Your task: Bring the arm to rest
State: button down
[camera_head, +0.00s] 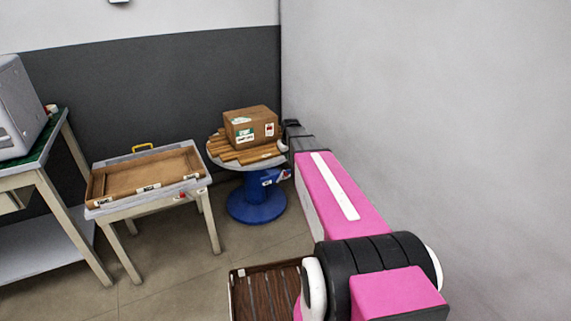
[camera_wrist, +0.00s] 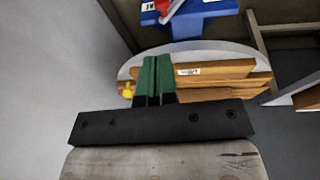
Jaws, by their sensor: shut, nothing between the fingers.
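My arm, pink and black, reaches forward along the grey wall at the right of the head view. In the wrist view my gripper (camera_wrist: 155,62) shows its two green fingers together, with nothing between them. Behind them in that view are stacked wooden slats (camera_wrist: 215,76) on a round pale top. In the head view the gripper itself is hidden behind the arm or too small to tell, close to the right side of the round stand (camera_head: 256,204).
A cardboard box (camera_head: 250,127) sits on the slats on the blue-based stand. A small table (camera_head: 130,211) with a shallow wooden tray (camera_head: 146,174) stands left of it. A green-topped bench (camera_head: 42,150) is at far left. A brown slatted crate (camera_head: 262,292) lies low in front.

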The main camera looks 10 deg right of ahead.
jog(key=s+a+f+m+g, duration=0.1)
jog(key=s+a, duration=0.1)
jog(key=s, duration=0.8)
jog(key=s+a+f+m+g, duration=0.1)
jog(key=s+a+f, duration=0.1)
jog(key=s, duration=0.7)
jog(key=s+a+f+g, duration=0.1)
jog(key=s+a, duration=0.2)
jog(key=s, duration=0.7)
jog(key=shift+s+a+f+m, duration=0.15)
jog(key=shift+s+a+m, duration=0.2)
jog(key=shift+m, duration=0.05)
